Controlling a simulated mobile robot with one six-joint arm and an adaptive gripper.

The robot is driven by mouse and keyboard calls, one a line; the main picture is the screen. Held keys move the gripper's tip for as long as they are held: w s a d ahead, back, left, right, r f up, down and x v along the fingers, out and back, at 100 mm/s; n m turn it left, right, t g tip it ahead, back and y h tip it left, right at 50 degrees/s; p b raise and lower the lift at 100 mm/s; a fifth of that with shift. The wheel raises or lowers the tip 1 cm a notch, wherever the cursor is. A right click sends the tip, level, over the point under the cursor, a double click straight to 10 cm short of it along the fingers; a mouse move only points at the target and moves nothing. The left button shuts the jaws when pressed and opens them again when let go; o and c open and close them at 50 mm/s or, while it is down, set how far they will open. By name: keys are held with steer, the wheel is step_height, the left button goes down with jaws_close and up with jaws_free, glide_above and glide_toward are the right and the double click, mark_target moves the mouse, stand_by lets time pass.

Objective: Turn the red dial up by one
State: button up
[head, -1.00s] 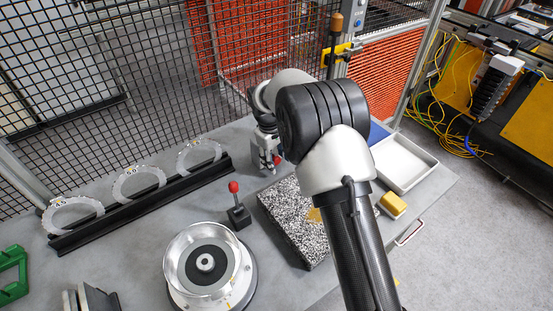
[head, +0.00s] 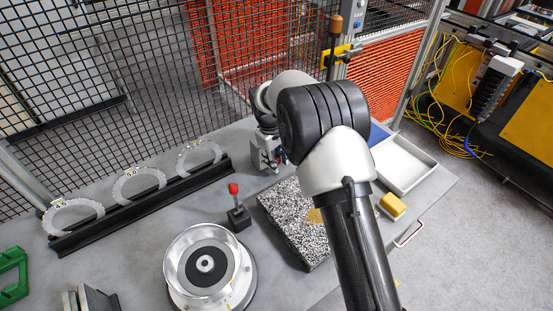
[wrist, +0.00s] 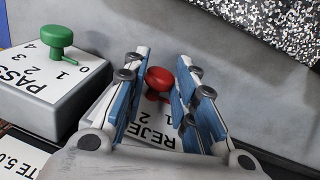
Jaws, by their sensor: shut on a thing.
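In the wrist view the red dial (wrist: 158,79) sits on a white-topped box lettered "REJE..." (wrist: 150,133), with the numbers 1 and 2 showing. My gripper (wrist: 159,88) has its blue finger pads on both sides of the red dial, shut on it. The fingers hide part of the box top and the rest of its scale, so I cannot read the dial's setting. In the head view my gripper (head: 268,153) is low over the bench behind my arm, and the dial is not clear there.
A green dial (wrist: 60,38) on a "PASS" box (wrist: 50,85) stands close left in the wrist view. A speckled block (head: 290,222), a red-knobbed lever (head: 237,208) and a round metal bowl (head: 205,260) are nearby on the bench. A white tray (head: 431,165) lies right.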

steer(key=shift+r+p, duration=0.1)
steer(key=shift+p, duration=0.2)
steer(key=shift+d+g+y+p, duration=0.15)
steer(key=shift+g+y+p, duration=0.4)
steer(key=shift+p, duration=0.35)
steer(key=shift+w+d+g+y+p, duration=0.15)
steer(key=shift+g+y+p, duration=0.1)
steer(key=shift+y+p, duration=0.4)
steer(key=shift+w+f+g+y, duration=0.1)
steer(key=shift+f+g+y, duration=0.1)
steer(key=shift+g+y, duration=0.55)
steer(key=shift+d+f+g+y+b, duration=0.1)
steer(key=shift+g+y+b, duration=0.3)
steer(key=shift+y, duration=0.65)
